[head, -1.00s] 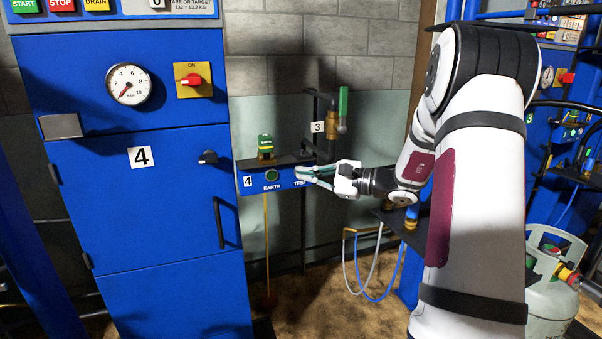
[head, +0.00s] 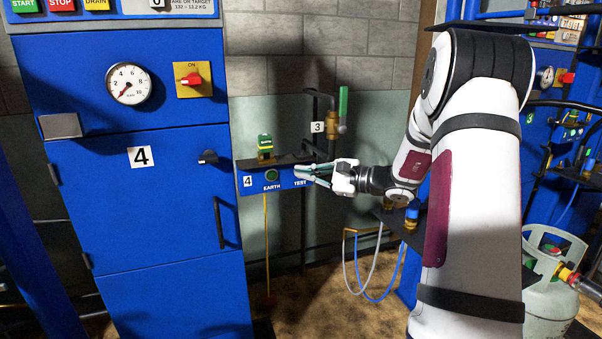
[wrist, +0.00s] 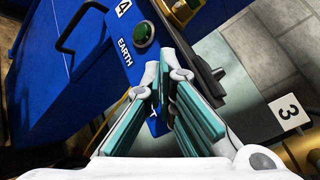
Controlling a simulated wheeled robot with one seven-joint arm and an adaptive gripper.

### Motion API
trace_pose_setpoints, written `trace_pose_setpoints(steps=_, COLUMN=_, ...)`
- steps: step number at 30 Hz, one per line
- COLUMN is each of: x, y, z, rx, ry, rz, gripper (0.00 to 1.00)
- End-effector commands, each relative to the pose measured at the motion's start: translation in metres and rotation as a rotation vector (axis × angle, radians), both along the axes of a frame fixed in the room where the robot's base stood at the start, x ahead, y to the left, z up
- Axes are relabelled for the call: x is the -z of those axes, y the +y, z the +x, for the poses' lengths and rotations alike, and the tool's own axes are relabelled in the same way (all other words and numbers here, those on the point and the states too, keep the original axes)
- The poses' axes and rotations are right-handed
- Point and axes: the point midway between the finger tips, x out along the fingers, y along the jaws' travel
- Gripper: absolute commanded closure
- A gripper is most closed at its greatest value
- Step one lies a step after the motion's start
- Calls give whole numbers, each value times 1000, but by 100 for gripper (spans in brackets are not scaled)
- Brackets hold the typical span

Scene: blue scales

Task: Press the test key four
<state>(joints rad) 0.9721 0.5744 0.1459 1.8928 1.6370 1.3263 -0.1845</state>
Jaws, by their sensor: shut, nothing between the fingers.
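The blue earth box (head: 256,185) with a "4" label sits right of the blue cabinet. It carries a round green lamp (head: 271,176) above the word EARTH and the word TEST at its right end. It also shows in the wrist view, with the green lamp (wrist: 144,33) and "4" label near the top. My gripper (head: 299,171) is shut and empty, its fingertips at the TEST end of the box. In the wrist view my gripper (wrist: 163,75) covers that end, so the test key is hidden. I cannot tell whether the fingertips touch it.
The blue cabinet (head: 160,220) marked 4 stands left, with a gauge (head: 129,83) and red switch (head: 191,80). A pipe with a green-handled valve (head: 343,105) and "3" tag rises behind the box. Hoses hang below my arm. A gas cylinder (head: 550,275) stands at right.

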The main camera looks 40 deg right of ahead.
Motion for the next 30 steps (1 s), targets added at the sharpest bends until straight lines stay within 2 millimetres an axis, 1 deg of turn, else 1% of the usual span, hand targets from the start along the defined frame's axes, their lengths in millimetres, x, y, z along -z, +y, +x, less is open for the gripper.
trace_pose_setpoints(steps=9, x=0, y=-1, z=4, rx=0, ry=0, rz=0, gripper=100)
trace_pose_setpoints(steps=18, x=0, y=-1, z=3, rx=0, ry=0, rz=0, gripper=100)
trace_pose_setpoints(steps=30, x=0, y=3, z=-12, rx=1, ry=1, rz=0, gripper=100)
